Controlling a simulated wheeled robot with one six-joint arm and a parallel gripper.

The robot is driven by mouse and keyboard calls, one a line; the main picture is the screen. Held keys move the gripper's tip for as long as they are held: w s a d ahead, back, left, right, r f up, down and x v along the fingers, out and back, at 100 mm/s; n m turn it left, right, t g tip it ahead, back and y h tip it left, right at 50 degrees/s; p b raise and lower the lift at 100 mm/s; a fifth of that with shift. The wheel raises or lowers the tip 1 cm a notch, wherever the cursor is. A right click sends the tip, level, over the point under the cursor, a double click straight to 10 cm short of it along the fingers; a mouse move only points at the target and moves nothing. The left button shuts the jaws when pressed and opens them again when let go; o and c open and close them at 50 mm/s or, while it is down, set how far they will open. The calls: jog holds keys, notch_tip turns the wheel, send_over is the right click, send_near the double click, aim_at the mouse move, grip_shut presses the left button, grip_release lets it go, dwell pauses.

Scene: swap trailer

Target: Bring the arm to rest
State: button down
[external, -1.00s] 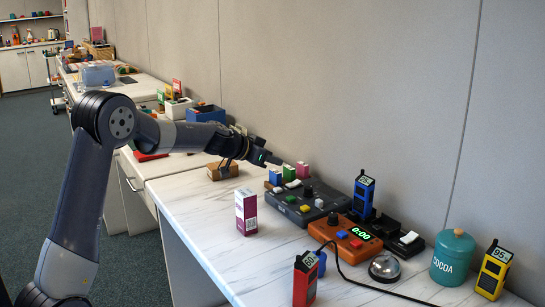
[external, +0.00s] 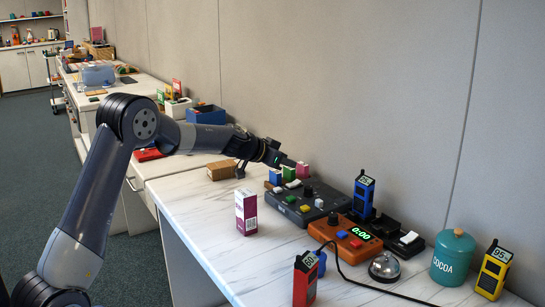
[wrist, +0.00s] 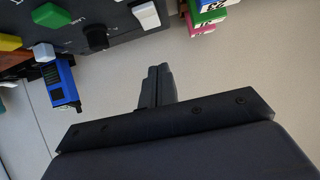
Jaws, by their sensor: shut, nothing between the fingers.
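My gripper (external: 290,162) hangs in the air over the far end of the counter, close to the wall and just above the small coloured boxes. In the wrist view my gripper (wrist: 157,87) has its two fingers pressed together with nothing between them. My arm reaches across from the left of the external view, its elbow raised.
Below my gripper is a dark control box (external: 303,204) with coloured buttons. Small green (external: 289,173) and pink (external: 302,170) boxes stand beside it. A purple carton (external: 246,212), an orange timer (external: 346,235), a bell (external: 384,267) and a cocoa tin (external: 453,258) stand nearer.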

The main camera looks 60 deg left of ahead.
jog(key=shift+w+r+g+p, duration=0.1)
jog(key=shift+w+g+p, duration=0.3)
jog(key=shift+p, duration=1.7)
jog(key=shift+w+p, duration=0.15)
jog(key=shift+p, duration=0.7)
jog(key=f+b+v, duration=0.1)
jog(key=b+v, duration=0.2)
jog(key=v, duration=0.5)
jog(key=g+h+p, duration=0.1)
jog(key=g+p, duration=0.4)
jog(key=p, duration=0.1)
send_over(308, 187)
jog(key=s+a, duration=0.1)
jog(key=s, duration=0.2)
jog(key=shift+m, duration=0.3)
jog(key=f, duration=0.4)
jog(key=shift+w, duration=0.25)
jog(key=shift+w+d+f+g+y+p, duration=0.1)
jog(key=shift+w+d+f+g+p, duration=0.1)
jog(key=shift+f+p, duration=0.2)
jog(key=shift+w+d+f+g+y+p, duration=0.1)
jog(key=shift+w+f+g+p, duration=0.15)
jog(key=shift+f, duration=0.25)
jog(key=shift+w+d+f+g+y+p, duration=0.1)
jog(key=shift+w+d+f+g+p, duration=0.05)
jog(key=shift+f+p, duration=0.3)
jog(key=c, duration=2.1)
grip_release()
